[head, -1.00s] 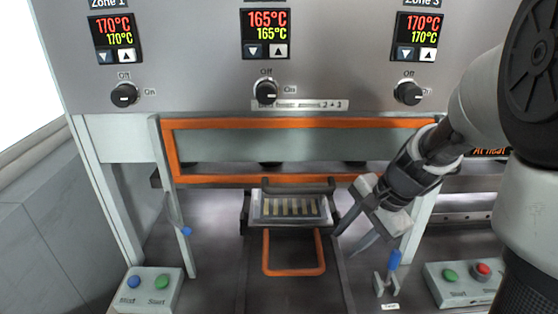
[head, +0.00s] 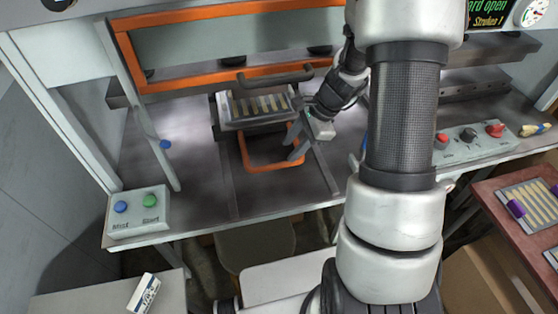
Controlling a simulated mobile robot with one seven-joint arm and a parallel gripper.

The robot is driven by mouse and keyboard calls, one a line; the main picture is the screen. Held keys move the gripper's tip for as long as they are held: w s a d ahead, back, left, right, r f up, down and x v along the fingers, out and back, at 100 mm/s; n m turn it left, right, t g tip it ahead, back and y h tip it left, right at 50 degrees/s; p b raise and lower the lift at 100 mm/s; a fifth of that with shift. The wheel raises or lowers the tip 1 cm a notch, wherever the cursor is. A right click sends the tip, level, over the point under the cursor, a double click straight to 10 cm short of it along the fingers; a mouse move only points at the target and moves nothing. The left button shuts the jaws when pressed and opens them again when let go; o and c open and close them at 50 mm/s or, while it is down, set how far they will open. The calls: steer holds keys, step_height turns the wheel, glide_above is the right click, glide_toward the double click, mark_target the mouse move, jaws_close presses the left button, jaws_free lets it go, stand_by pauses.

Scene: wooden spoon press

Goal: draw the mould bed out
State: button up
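The mould bed (head: 240,122) is a light tray with a row of tan slots, sitting on dark rails below the raised orange-framed guard (head: 150,85). Its orange loop handle (head: 262,167) sticks out toward me at the front. My gripper (head: 290,149) comes in from the right. Its two fingers look parted, with the tips at the right side of the loop handle. I cannot tell whether they touch it or straddle its bar. No object shows held between them.
A button box (head: 139,212) stands front left and a control box (head: 470,146) right. A dark bar handle (head: 275,76) crosses above the bed. At far right, a slotted tray (head: 530,205) with a purple item lies on a reddish table. The bench in front of the loop is clear.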

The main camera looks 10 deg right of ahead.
mark_target(277, 164)
steer(key=x, duration=0.8)
steer(key=shift+c, duration=0.3)
jaws_close()
